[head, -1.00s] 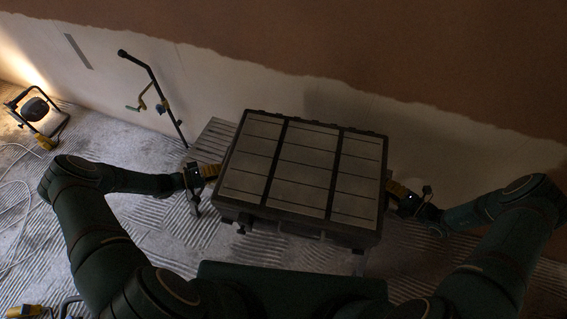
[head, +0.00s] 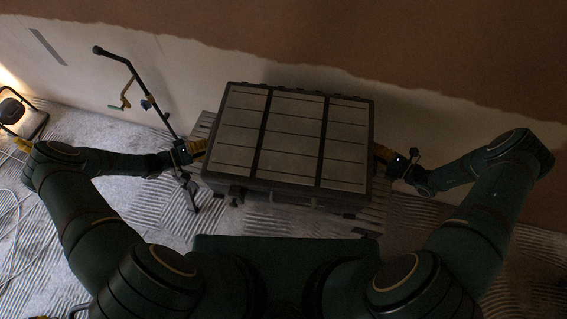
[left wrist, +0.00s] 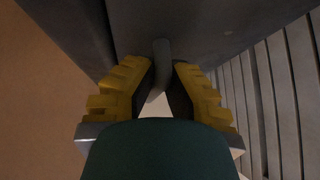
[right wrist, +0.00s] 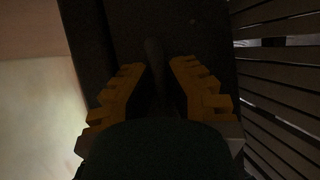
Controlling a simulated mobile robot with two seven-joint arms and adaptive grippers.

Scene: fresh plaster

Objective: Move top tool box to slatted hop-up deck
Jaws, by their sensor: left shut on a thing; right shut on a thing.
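The tool box (head: 292,140) is a dark case with a panelled lid, held level between my two arms in the head view. My left gripper (head: 203,150) is shut on its left side; the left wrist view shows the yellow fingers (left wrist: 160,90) around a handle bar. My right gripper (head: 382,155) is shut on its right side; the right wrist view shows the fingers (right wrist: 158,90) around a similar handle. The slatted deck (head: 205,125) shows behind and beside the box, mostly hidden by it. Its slats also show in the left wrist view (left wrist: 285,90) and right wrist view (right wrist: 285,75).
A black pole tool with a green handle (head: 130,85) leans by the wall, close to my left gripper. A work lamp (head: 20,115) stands at the far left, with a pale cable (head: 15,215) on the floor. The plaster wall (head: 430,110) runs behind.

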